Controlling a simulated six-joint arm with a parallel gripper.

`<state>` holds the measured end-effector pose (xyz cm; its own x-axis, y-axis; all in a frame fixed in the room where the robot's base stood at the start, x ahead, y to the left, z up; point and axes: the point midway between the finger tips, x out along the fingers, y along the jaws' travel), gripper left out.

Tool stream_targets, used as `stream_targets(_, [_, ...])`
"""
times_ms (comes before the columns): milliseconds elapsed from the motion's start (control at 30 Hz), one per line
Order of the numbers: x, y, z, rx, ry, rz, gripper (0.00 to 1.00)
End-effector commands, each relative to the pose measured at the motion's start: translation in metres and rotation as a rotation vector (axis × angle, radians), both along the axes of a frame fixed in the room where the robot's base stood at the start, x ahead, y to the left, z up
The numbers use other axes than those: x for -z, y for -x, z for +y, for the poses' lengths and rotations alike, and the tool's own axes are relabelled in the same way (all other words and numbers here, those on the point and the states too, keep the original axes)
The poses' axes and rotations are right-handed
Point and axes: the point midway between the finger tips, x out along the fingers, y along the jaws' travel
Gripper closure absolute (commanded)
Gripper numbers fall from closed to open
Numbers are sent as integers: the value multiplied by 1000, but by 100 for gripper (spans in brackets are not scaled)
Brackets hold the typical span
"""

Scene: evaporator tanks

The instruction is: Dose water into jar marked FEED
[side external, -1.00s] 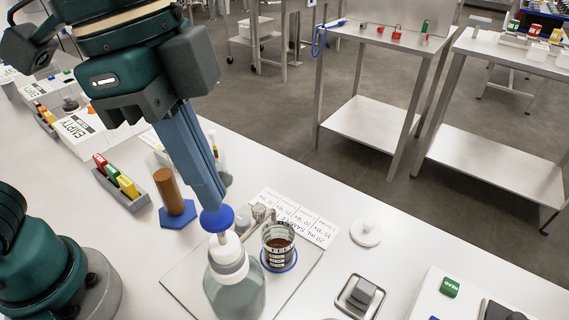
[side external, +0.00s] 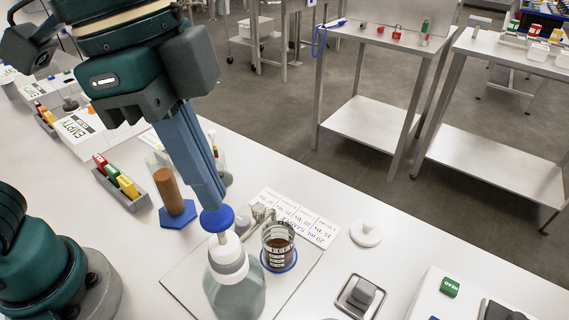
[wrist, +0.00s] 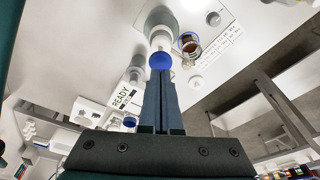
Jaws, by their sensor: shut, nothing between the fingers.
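A clear bottle (side external: 236,292) with a white collar and a blue pump head (side external: 217,218) stands on a pale board. The bottle also shows in the wrist view (wrist: 161,20). My gripper (side external: 213,205) is shut, its long blue fingers slanting down with their tips at the top of the pump head. In the wrist view the fingertips (wrist: 160,73) meet the blue head (wrist: 160,61). A small glass jar (side external: 277,236) with dark brown contents and a marked band stands just right of the bottle, on a blue ring. Its marking is too small to read.
A printed card (side external: 310,224) lies behind the jar. A brown cylinder on a blue hexagonal base (side external: 178,214) stands left. A white knobbed lid (side external: 366,233) and a metal tray with a grey block (side external: 361,294) lie right. Bench between them is clear.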

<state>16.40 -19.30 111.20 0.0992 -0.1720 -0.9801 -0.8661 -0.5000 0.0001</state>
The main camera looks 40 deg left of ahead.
Motion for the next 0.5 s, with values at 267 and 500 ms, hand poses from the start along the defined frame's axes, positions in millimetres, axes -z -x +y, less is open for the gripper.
stream_targets(267, [0, 0, 0, 0, 0, 0, 100])
stream_targets(500, [6, 0, 0, 0, 0, 1, 100])
